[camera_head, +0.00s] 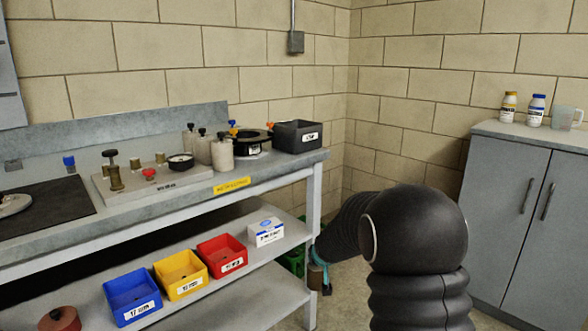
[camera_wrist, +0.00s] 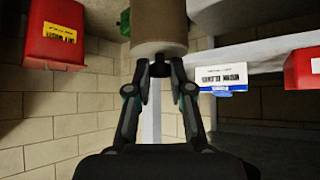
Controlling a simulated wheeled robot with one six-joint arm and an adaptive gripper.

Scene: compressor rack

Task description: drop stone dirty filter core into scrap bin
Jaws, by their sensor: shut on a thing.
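The stone-coloured filter core (camera_wrist: 159,25) is a tan cylinder at the top middle of the wrist view. My gripper (camera_wrist: 160,68) is shut on its near end, and the core's far end runs out of the picture. In the head view my gripper (camera_head: 318,270) is low, just right of the bench's front leg and mostly hidden by my arm. A green bin (camera_head: 292,258) stands low behind that leg; a bit of green (camera_wrist: 125,22) also shows beside the core in the wrist view. I cannot read a scrap label on it.
The workbench (camera_head: 265,178) holds a black labelled box (camera_head: 298,136) and valve parts. Its lower shelf holds blue (camera_head: 132,297), yellow (camera_head: 181,274) and red (camera_head: 222,255) trays and a white box (camera_head: 266,232). A red container (camera_wrist: 55,35) is left in the wrist view. A grey cabinet (camera_head: 530,210) stands right.

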